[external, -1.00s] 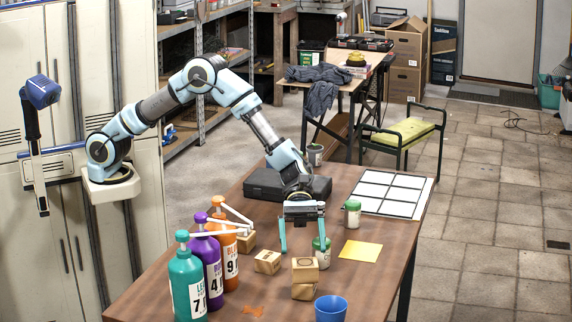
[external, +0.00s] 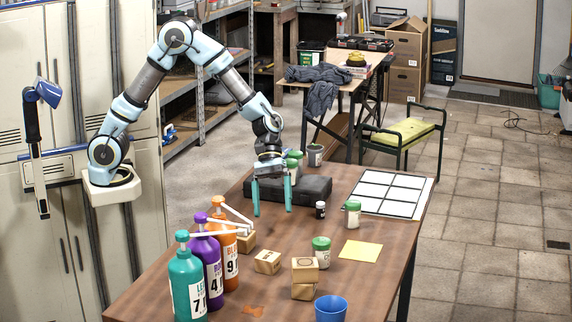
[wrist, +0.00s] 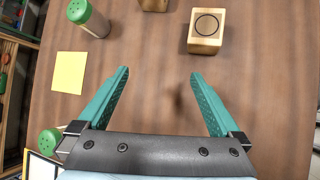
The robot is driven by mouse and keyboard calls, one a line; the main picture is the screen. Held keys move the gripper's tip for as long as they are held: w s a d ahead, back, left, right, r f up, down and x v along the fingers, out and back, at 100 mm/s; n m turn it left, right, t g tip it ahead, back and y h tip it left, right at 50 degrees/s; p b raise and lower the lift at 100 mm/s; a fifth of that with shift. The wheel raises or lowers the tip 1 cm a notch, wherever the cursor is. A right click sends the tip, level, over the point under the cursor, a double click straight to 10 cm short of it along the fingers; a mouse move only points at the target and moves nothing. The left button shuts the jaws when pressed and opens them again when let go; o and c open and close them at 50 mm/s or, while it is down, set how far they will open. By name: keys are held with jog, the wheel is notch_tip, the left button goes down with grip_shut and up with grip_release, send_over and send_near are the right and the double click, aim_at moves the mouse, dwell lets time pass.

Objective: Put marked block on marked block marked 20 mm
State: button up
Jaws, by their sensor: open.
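Two wooden blocks stand stacked near the front of the table: the upper block (external: 305,270), with a round mark on its top, sits slightly askew on the lower block (external: 303,291). Another wooden block (external: 267,262) lies apart to their left, and one more (external: 246,242) is partly hidden behind the bottles. My gripper (external: 272,212) is open and empty, above the table behind the blocks. In the wrist view the open gripper (wrist: 160,75) has bare table between its fingers. A block with a circle (wrist: 206,28) lies ahead of it; another block (wrist: 153,4) is cut by the top edge.
Pump bottles in teal (external: 187,280), purple (external: 207,262) and orange (external: 224,255) stand at left. A blue cup (external: 330,309), green-lidded jars (external: 321,251) and a yellow sheet (external: 361,250) lie right of the blocks. A black case (external: 312,189) and white grid board (external: 388,193) are behind.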

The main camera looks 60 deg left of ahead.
jog(key=a+m+y, duration=0.1)
jog(key=a, duration=0.4)
jog(key=s+a+m+t+y, duration=0.1)
jog(key=a, duration=0.5)
jog(key=a+m+t+y, duration=0.1)
jog(key=a+m, duration=0.1)
jog(key=a, duration=0.4)
jog(key=shift+s+a+f+y, duration=0.15)
jog(key=shift+s+f+y, duration=0.05)
jog(key=shift+s+y, duration=0.2)
jog(key=s+a+m+t+y, duration=0.1)
jog(key=s+a+m, duration=0.1)
jog(key=a, duration=0.6)
jog(key=s+a+m+t+y, duration=0.1)
jog(key=s+a+m+y, duration=0.1)
jog(key=a, duration=0.5)
jog(key=shift+s+a+r+m, duration=0.15)
jog(key=shift+s+a+m, duration=0.2)
jog(key=shift+s+m, duration=0.55)
